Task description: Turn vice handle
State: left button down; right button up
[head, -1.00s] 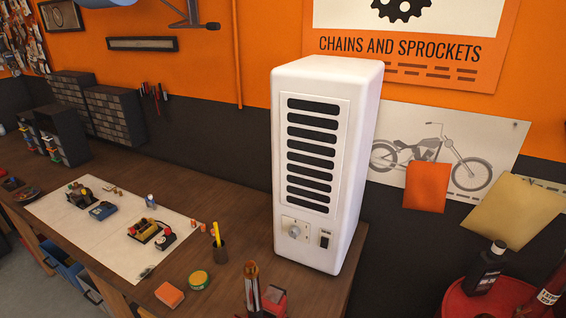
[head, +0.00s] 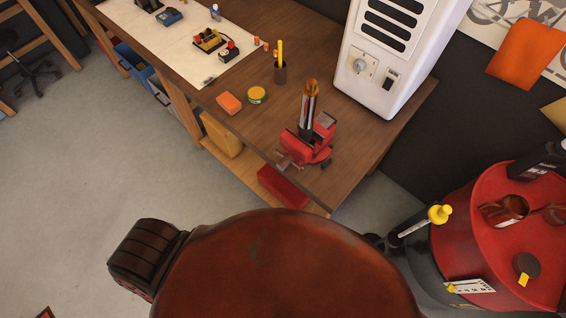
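A red bench vice (head: 314,146) is mounted near the front right corner of the wooden workbench (head: 345,165). A metal cylinder with a copper-coloured top (head: 310,105) stands upright at its jaws. The vice handle (head: 285,161) seems to be the small bar at the front of the vice, at the bench edge; its exact angle is too small to tell. Neither of my grippers shows in the head view, and nothing is seen touching the vice.
A large rounded red-brown surface (head: 280,270) fills the bottom middle, in front of the bench. A white heater (head: 392,60) and pen cup (head: 280,72) stand behind the vice. Grey floor (head: 80,180) is open at left.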

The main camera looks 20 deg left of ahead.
aim_at(288, 159)
jog(key=z, duration=2.5)
jog(key=k, duration=2.15)
jog(key=u, duration=2.25)
